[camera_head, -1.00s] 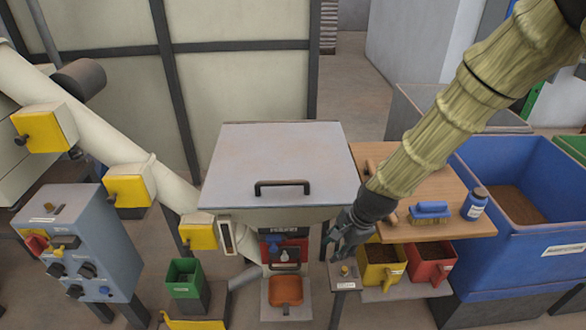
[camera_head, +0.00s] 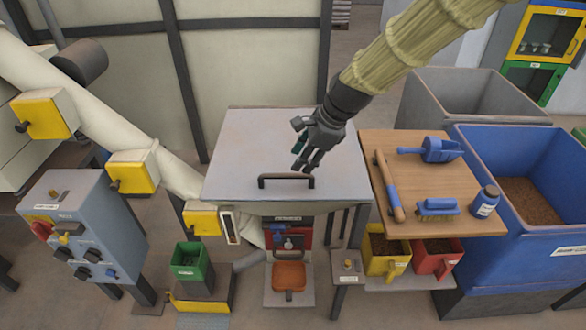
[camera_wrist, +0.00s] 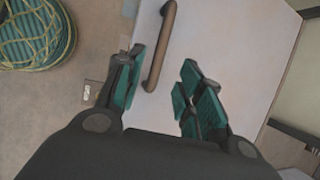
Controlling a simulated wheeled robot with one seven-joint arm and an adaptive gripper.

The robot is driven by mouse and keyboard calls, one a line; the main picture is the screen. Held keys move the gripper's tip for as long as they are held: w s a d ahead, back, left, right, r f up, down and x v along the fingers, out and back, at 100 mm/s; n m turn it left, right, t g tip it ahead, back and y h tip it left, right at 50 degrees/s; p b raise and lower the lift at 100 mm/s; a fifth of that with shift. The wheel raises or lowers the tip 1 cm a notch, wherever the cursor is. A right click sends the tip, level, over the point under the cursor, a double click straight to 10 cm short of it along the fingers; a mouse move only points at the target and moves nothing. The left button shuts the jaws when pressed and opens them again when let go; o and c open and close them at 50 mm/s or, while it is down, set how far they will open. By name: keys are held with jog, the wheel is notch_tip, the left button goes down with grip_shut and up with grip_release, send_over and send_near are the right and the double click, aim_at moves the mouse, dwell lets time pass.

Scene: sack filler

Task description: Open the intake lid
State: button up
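The intake lid (camera_head: 235,140) is a flat grey-white panel lying shut on top of the hopper. A dark bar handle (camera_head: 286,177) stands near its front edge. My gripper (camera_head: 303,166) hangs over the lid, just behind and slightly right of the handle. The handle (camera_wrist: 161,45) shows there as a brown bar just ahead of the left finger, and the lid (camera_wrist: 225,45) fills the middle. I cannot tell whether a finger touches the handle.
A wooden table (camera_head: 445,182) with a blue scoop (camera_head: 440,150), a brush (camera_head: 437,208) and a bottle (camera_head: 485,202) stands right of the hopper. A large blue bin (camera_head: 540,245) is beyond it. A control box (camera_head: 80,235) and a sloping pipe (camera_head: 85,115) are at left.

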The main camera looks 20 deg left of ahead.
aim_at(291, 174)
jog(key=shift+p+x, duration=0.65)
jog(key=shift+x, duration=2.7)
jog(key=shift+s+a, duration=0.1)
grip_shut()
